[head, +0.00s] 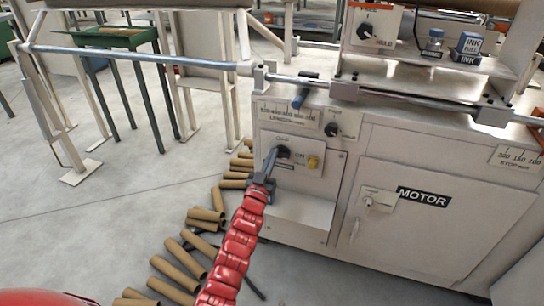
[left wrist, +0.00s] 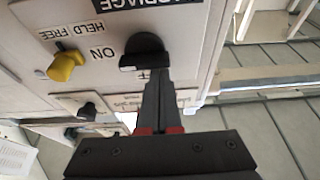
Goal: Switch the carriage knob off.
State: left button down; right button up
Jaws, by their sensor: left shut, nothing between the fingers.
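The carriage knob (head: 284,152) is a round black knob on the white panel at the front of the machine. It also shows in the left wrist view (left wrist: 144,47), upside down, below the CARRIAGE label, with ON beside it. Another label, partly hidden behind my fingers, ends in "FF". My left gripper (head: 271,158) is shut and empty, its fingertips (left wrist: 154,75) right at the edge of the knob. I cannot tell whether they touch it. The knob's exact pointing direction is unclear. My right gripper is not in view.
A yellow knob (head: 313,162) sits close to the right of the carriage knob. Another black knob (head: 332,130) is above right. A rail (head: 150,57) runs along the machine's top. Cardboard tubes (head: 178,272) lie on the floor. The MOTOR door (head: 415,222) is at the right.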

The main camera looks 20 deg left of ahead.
pick_arm(q)
jog(key=shift+a+f+n+y+p, duration=0.1)
jog(key=shift+n+y+p, duration=0.4)
jog(key=shift+n, duration=0.6)
jog(key=shift+a+f+n+y+p, duration=0.1)
jog(key=shift+n+y+p, duration=0.2)
jog(key=shift+n+y, duration=0.6)
jog(key=shift+n, duration=0.9)
jog(key=shift+f+n+g+y+p, duration=0.2)
jog(key=shift+n+y+p, duration=0.2)
jog(key=shift+n, duration=0.5)
jog(key=shift+f+n+g+y+p, duration=0.1)
jog(key=shift+n+g+y+p, duration=0.15)
jog(key=shift+n+p, duration=0.45)
jog(key=shift+n, duration=0.4)
jog(key=n+p, duration=0.1)
jog(key=n, duration=0.1)
jog(key=f+n+g+y+p, duration=0.1)
jog(key=n, duration=0.2)
jog(key=n+g+y+p, duration=0.1)
jog(key=n, duration=0.1)
jog(key=shift+d+f+n, duration=0.1)
jog(key=shift+f+n, duration=0.05)
jog(key=shift+n, duration=0.25)
